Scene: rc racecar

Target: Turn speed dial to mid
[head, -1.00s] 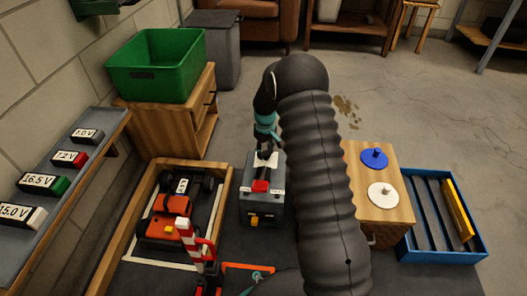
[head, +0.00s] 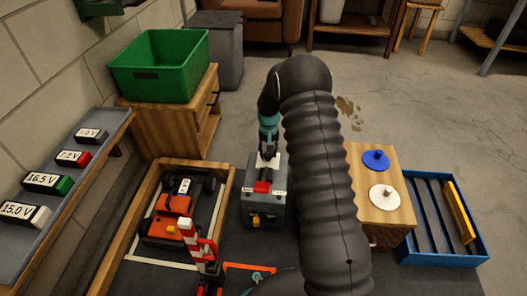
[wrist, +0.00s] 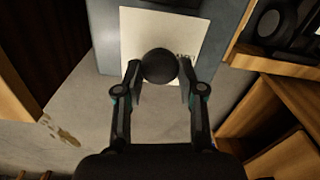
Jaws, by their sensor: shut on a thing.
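The speed dial (wrist: 160,65) is a dark round knob on a white label plate (wrist: 195,25) in the wrist view. My gripper (wrist: 160,75) has one finger on each side of the knob and is shut on it. Printed lettering beside the knob is partly covered by the right finger, so I cannot read the dial's setting. In the head view the grey control box (head: 264,208) carries a red part on top and a yellow part on its front. My gripper (head: 268,154) reaches down to its far top side, hiding the knob there.
An orange racecar (head: 172,219) sits in a wooden-framed bay to the left, near a red-and-white striped post (head: 198,241). A shelf with voltage-labelled blocks (head: 45,180) and a green bin (head: 158,62) lie further left. A wooden cabinet and blue rack (head: 440,259) stand right.

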